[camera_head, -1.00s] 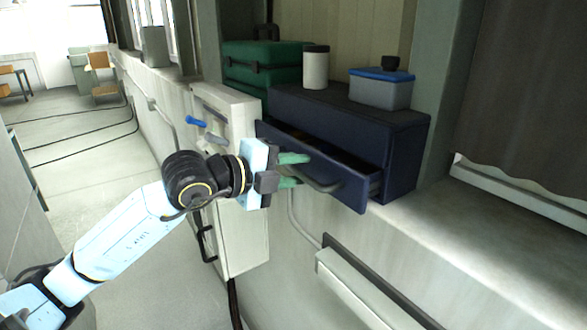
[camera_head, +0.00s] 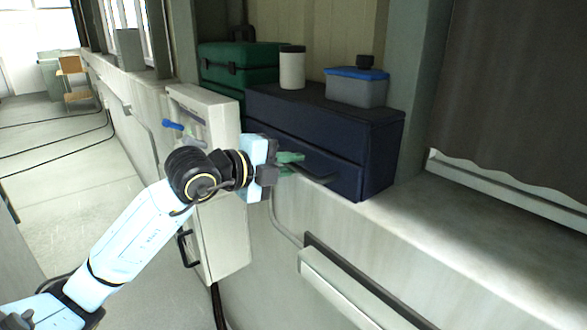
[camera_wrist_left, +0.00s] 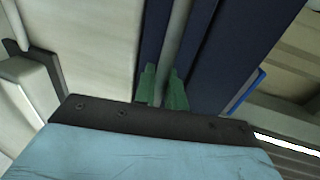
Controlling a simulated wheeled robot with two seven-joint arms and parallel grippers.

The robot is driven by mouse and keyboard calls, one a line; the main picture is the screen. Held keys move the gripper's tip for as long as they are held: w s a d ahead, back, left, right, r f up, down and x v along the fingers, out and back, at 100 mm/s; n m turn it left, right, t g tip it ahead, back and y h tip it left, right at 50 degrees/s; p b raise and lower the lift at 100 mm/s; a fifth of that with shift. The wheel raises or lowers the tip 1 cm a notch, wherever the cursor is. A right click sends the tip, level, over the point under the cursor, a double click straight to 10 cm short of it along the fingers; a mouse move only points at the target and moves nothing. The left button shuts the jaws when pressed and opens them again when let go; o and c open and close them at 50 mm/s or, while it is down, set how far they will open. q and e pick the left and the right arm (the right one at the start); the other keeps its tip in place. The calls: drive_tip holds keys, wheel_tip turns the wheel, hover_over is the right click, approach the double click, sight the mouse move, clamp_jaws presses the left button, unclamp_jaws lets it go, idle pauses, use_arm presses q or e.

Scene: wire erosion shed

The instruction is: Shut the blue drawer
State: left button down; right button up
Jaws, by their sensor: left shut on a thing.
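The blue drawer (camera_head: 325,170) is the lower front of a dark blue cabinet (camera_head: 375,140) on the ledge. Its front now sits close to flush with the cabinet, and no open interior shows. A grey bar handle (camera_head: 318,178) runs along the drawer front. My left gripper (camera_head: 291,163) is at the left end of the handle, its green fingers shut on it. In the left wrist view the handle (camera_wrist_left: 174,45) passes between the two green fingertips (camera_wrist_left: 162,88). My right gripper is not in view.
On the cabinet stand a white canister (camera_head: 292,68) and a grey box with a blue lid (camera_head: 356,88). A green case (camera_head: 240,66) is behind to the left. A pale wall box with a blue lever (camera_head: 173,125) stands left of my gripper. The ledge (camera_head: 440,220) at right is clear.

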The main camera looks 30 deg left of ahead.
use_arm(q)
drive_tip(key=c, duration=1.6)
unclamp_jaws()
drive_tip(key=shift+w, duration=0.15)
drive_tip(key=shift+o, duration=0.2)
drive_tip(key=b+v, duration=0.4)
drive_tip(key=v, duration=0.9)
drive_tip(key=shift+s, duration=0.25)
